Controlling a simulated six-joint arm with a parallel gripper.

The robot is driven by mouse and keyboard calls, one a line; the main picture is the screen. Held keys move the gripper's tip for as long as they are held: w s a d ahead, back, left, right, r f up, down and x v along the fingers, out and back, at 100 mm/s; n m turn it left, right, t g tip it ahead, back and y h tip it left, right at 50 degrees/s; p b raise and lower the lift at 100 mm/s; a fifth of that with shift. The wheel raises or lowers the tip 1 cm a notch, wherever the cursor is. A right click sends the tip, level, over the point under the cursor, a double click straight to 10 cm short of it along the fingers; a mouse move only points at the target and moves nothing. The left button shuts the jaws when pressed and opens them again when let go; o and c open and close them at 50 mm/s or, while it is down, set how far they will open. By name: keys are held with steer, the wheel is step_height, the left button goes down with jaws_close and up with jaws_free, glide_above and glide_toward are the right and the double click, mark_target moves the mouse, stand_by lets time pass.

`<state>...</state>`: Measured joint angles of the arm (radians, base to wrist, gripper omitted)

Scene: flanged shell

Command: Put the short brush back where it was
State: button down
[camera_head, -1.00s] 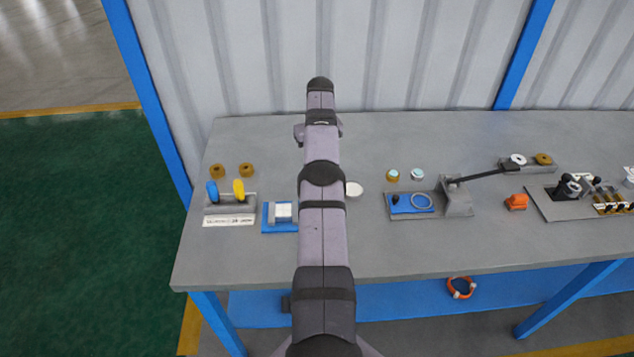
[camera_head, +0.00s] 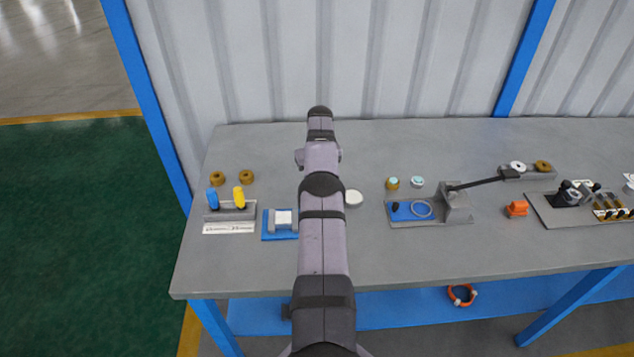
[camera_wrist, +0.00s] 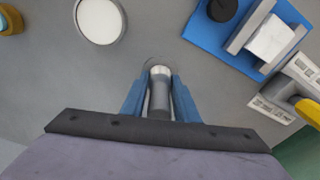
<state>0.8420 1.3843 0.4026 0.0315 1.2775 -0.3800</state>
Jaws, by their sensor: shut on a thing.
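My gripper (camera_wrist: 160,88) shows in the wrist view with two blue fingers shut on a grey cylindrical piece with a pale end (camera_wrist: 160,72). This piece seems to be the short brush, though its bristles cannot be made out. A faint dark ring lies on the grey surface around its pale end; I cannot tell whether the piece touches the table. In the head view, my arm hides the fingers and the held piece. A small rack (camera_head: 231,214) at the left of the table holds a blue-handled piece (camera_head: 212,199) and a yellow-handled piece (camera_head: 239,197).
A white disc (camera_wrist: 100,20) and a blue plate with a pale block (camera_wrist: 212,35) lie on either side of my gripper. The table (camera_head: 350,252) also bears brown rings (camera_head: 246,177), a blue tray fixture (camera_head: 430,210) and an orange piece (camera_head: 517,208). The front strip is clear.

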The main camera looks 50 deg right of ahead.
steer(key=shift+f, duration=0.1)
steer(key=shift+f, duration=0.15)
steer(key=c, duration=1.4)
jaws_free()
steer(key=r, duration=1.2)
steer(key=shift+s+a+r, duration=0.2)
steer(key=shift+s, duration=0.2)
